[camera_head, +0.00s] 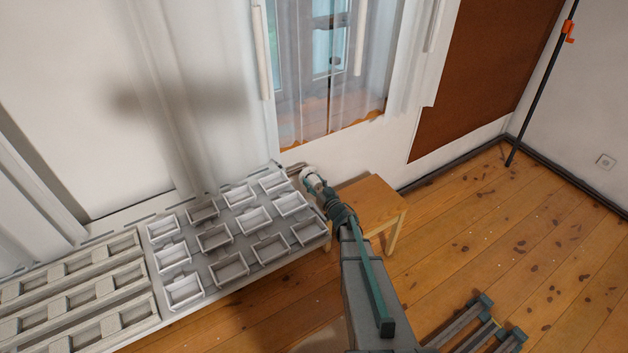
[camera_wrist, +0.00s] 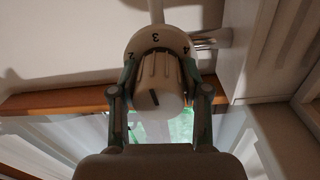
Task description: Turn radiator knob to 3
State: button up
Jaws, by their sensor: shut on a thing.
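The radiator knob (camera_wrist: 158,95) is a pale ribbed cylinder in the middle of the wrist view, with a dark slanted mark on its end face. Its pale collar (camera_wrist: 155,42) carries dark, upside-down numbers; a 3 shows near the top centre, with a 2 to the left and a 4 to the right. My gripper (camera_wrist: 159,70) is shut on the knob, one finger on each side. In the head view, my gripper (camera_head: 322,190) is at the small white knob (camera_head: 310,176) near the wall, which it partly hides.
A light wooden stool or small table (camera_head: 372,203) stands right beside my gripper. A pale panel with several box-like trays (camera_head: 215,237) lies to the left. A curtained window (camera_head: 325,75) is above. Open plank floor (camera_head: 500,235) lies to the right.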

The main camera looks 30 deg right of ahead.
jog(key=shift+m, duration=0.6)
jog(key=o, duration=1.1)
jog(key=shift+o, duration=0.2)
jog(key=shift+s, duration=0.1)
jog(key=s, duration=1.2)
jog(key=shift+d, duration=0.45)
jog(key=shift+w, duration=0.1)
